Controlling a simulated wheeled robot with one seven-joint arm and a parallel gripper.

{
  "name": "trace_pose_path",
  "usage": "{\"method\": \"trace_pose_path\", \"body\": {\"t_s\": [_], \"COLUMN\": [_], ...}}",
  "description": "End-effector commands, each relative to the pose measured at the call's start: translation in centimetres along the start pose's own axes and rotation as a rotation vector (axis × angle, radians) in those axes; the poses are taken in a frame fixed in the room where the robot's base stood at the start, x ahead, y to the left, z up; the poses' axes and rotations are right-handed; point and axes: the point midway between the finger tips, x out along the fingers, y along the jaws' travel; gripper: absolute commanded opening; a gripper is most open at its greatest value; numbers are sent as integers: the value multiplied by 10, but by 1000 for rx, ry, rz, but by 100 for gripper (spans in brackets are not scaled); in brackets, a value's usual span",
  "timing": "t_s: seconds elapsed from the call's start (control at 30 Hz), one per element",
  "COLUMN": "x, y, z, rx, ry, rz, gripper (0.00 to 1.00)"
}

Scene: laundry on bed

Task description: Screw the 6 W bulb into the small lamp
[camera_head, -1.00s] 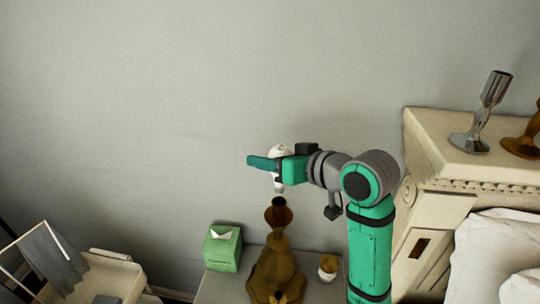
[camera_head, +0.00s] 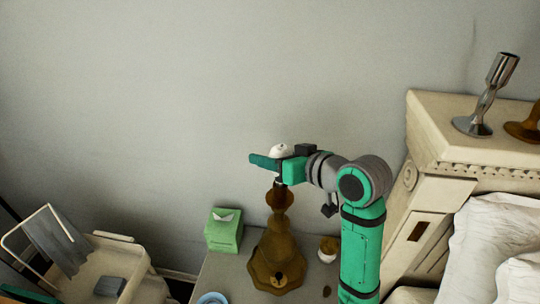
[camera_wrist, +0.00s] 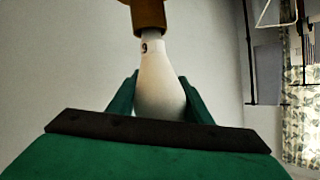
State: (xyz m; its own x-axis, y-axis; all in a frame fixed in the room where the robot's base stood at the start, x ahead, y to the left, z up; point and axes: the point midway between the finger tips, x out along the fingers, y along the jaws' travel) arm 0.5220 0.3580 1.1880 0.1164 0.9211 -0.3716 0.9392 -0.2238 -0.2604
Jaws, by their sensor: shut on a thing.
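A white bulb (camera_head: 282,150) is held upright between the fingers of my gripper (camera_head: 268,163). In the wrist view the bulb (camera_wrist: 158,85) sits between both green fingers (camera_wrist: 158,98), with a dark digit on its neck. The small lamp (camera_head: 277,245) is brown with a wide foot and stands on the bedside table (camera_head: 215,270), its socket directly below my gripper. In the wrist view the socket (camera_wrist: 149,15) meets the bulb's narrow end and hides its metal base. I cannot tell how deep the base sits in it.
A green tissue box (camera_head: 223,235) stands left of the lamp. A small white and brown pot (camera_head: 328,248) is to its right. A blue-rimmed round thing (camera_head: 212,298) is at the table's front. A silver candlestick (camera_head: 487,95) stands on the headboard (camera_head: 440,105).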

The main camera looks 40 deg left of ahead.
Motion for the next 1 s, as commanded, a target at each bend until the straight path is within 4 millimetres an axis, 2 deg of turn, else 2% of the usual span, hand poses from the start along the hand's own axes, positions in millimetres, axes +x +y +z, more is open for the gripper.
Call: {"method": "trace_pose_path", "body": {"t_s": [0.83, 0.87, 0.9, 0.93, 1.0], "x": [2, 2, 2, 2, 2], "y": [2, 2, 2, 2, 2], "z": [6, 6, 6, 6, 6], "rx": [0, 0, 0, 0, 0], "ry": [0, 1, 1, 1, 0], "rz": [0, 0, 0, 0, 0], "gripper": [24, 50, 60, 67, 67]}}
